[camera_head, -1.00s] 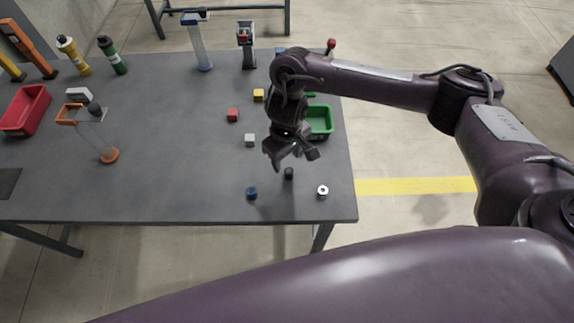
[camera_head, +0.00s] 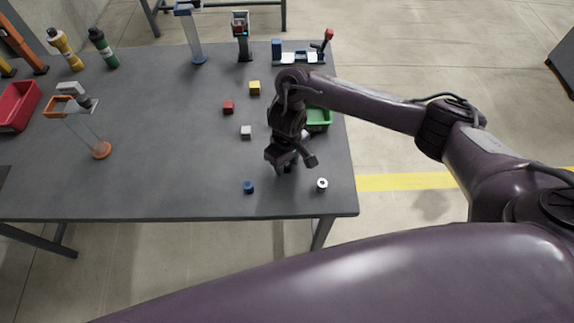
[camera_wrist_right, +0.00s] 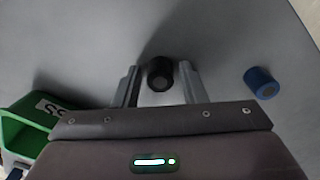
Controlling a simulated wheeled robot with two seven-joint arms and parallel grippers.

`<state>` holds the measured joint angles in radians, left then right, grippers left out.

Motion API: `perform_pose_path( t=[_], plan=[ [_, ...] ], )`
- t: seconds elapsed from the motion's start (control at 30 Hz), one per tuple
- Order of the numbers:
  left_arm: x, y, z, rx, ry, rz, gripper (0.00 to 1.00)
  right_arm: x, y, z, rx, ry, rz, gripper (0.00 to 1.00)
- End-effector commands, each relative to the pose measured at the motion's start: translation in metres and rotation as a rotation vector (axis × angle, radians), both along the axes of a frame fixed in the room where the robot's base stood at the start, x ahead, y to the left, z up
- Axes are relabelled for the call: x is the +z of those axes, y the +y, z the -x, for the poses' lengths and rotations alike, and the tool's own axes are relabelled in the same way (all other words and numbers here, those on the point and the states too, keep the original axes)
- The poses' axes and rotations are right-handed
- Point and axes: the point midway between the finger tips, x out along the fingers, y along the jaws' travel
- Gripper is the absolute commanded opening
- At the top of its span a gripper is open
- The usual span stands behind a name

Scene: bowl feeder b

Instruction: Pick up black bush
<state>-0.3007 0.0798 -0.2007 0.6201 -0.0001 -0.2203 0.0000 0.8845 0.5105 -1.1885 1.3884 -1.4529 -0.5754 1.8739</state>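The black bush (camera_wrist_right: 159,74) is a small dark cylinder on the grey table. In the right wrist view it stands between the two fingers of my right gripper (camera_wrist_right: 159,88), with a gap on each side. In the head view my right gripper (camera_head: 284,168) is low over the table near its front right part and hides most or all of the bush. The right gripper is open. My left gripper is not in view.
A blue bush (camera_head: 248,187) lies left of the gripper and a white bush (camera_head: 322,184) right of it. Small cubes, white (camera_head: 246,132), red (camera_head: 228,107) and yellow (camera_head: 254,88), lie farther back. A green bin (camera_head: 319,119) stands behind the arm. The front edge is close.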

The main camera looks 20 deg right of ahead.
Motion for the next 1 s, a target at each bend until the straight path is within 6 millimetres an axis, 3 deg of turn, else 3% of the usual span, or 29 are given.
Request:
perform_pose_path(
  t=[0.03,0.27,0.67,0.87,1.0],
  plan=[
    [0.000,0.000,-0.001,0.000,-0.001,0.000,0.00,0.000,0.000,0.000,0.000,0.000,0.000,0.31],
    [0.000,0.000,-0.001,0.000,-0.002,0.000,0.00,0.000,0.000,0.000,0.000,0.000,0.000,0.02],
    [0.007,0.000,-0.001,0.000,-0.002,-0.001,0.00,0.011,0.000,-0.001,0.000,-0.003,-0.001,0.02],
    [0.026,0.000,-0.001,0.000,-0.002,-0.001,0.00,0.047,0.000,-0.002,0.003,-0.007,0.000,0.02],
    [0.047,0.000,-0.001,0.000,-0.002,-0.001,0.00,0.091,-0.001,-0.003,0.004,-0.011,0.002,0.02]
  ],
)
